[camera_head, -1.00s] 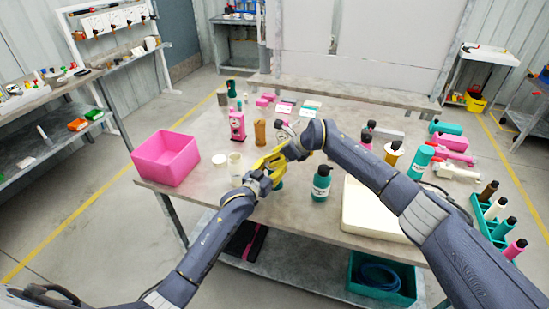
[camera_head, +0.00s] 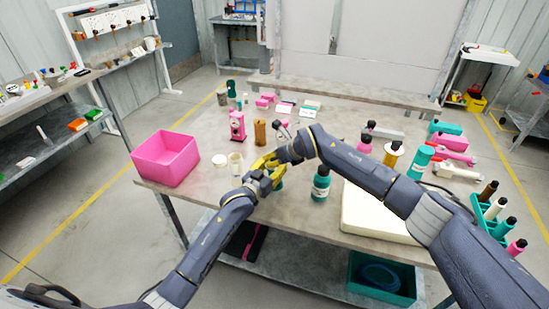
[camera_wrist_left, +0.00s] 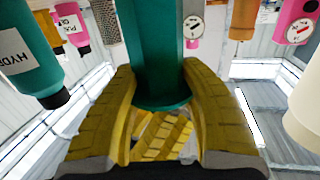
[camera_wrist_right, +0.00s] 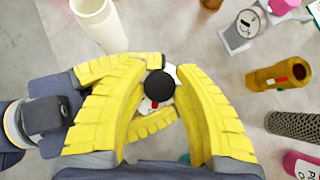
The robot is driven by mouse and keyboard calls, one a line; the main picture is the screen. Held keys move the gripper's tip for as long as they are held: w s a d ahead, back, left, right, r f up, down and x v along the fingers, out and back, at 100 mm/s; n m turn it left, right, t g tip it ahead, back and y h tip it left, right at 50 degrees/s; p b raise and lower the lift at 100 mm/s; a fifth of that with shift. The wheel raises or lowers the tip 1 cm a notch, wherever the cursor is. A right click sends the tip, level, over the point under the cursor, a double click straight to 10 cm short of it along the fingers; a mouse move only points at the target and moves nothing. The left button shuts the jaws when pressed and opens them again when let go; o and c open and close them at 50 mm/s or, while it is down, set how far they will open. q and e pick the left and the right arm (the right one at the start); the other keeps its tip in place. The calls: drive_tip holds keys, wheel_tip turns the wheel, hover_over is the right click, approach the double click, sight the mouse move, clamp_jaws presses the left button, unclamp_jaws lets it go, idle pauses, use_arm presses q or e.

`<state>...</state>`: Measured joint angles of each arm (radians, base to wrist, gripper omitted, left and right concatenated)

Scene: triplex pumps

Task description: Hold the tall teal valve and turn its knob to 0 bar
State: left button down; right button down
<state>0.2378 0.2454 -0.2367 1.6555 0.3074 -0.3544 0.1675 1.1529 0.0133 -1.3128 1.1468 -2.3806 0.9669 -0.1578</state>
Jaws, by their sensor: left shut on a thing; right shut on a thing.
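The tall teal valve (camera_wrist_left: 155,50) stands between the yellow fingers of my left gripper (camera_wrist_left: 165,120), which is shut on its lower body. In the head view only a bit of teal (camera_head: 279,185) shows beside the left gripper (camera_head: 262,174); the grippers hide the rest. My right gripper (camera_wrist_right: 165,120) is shut on the black knob (camera_wrist_right: 160,85) at the valve's top, seen from above. A white dial face (camera_wrist_right: 150,104) shows partly beside the knob; its reading is hidden. In the head view the right gripper (camera_head: 272,160) sits just above the left one.
A teal bottle (camera_head: 320,183) stands close to the right of the grippers. A pale cup (camera_head: 236,164), brown valve (camera_head: 260,133) and pink gauge valve (camera_head: 237,125) are nearby. A pink bin (camera_head: 165,160) is at left, a cream tray (camera_head: 370,222) at right.

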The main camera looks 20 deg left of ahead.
drive_tip(key=c, duration=1)
unclamp_jaws()
drive_tip(key=v, duration=1.2)
